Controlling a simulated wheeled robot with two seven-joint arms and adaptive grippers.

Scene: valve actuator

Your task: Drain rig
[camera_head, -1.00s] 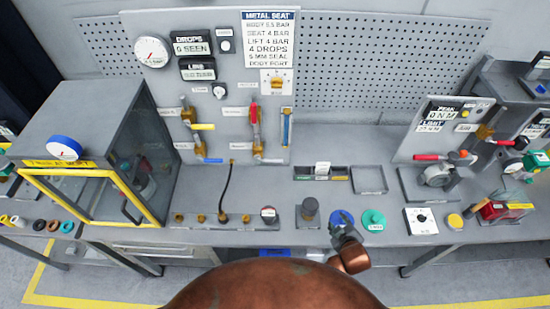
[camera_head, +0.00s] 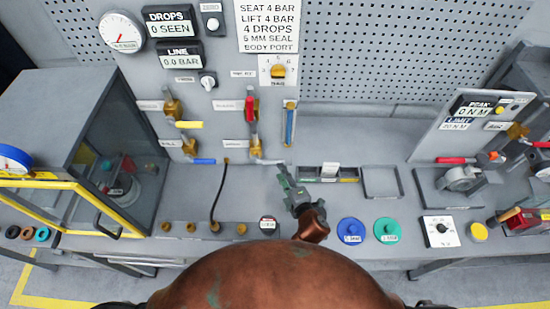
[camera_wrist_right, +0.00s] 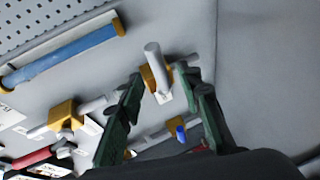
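My right gripper (camera_head: 290,187) is over the bench by the foot of the upright panel. In the right wrist view its two dark green fingers (camera_wrist_right: 163,108) are apart with nothing held. Beyond the fingertips, and between them in that view, is a brass valve with a grey lever (camera_wrist_right: 153,62); a gap cannot be judged. The panel carries valves with a red handle (camera_head: 249,110), a yellow handle (camera_head: 189,125) and a blue handle (camera_head: 204,161). A blue sight tube (camera_head: 289,122) is at the panel's right. The line display (camera_head: 180,53) reads 0.0 bar and the drops display (camera_head: 168,20) 0 seen. My left gripper is not visible.
A yellow-framed cabinet (camera_head: 75,190) stands at left. A black hose (camera_head: 219,190) runs from the panel to a fitting row. Blue (camera_head: 351,230) and green (camera_head: 387,229) discs lie right of my arm.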

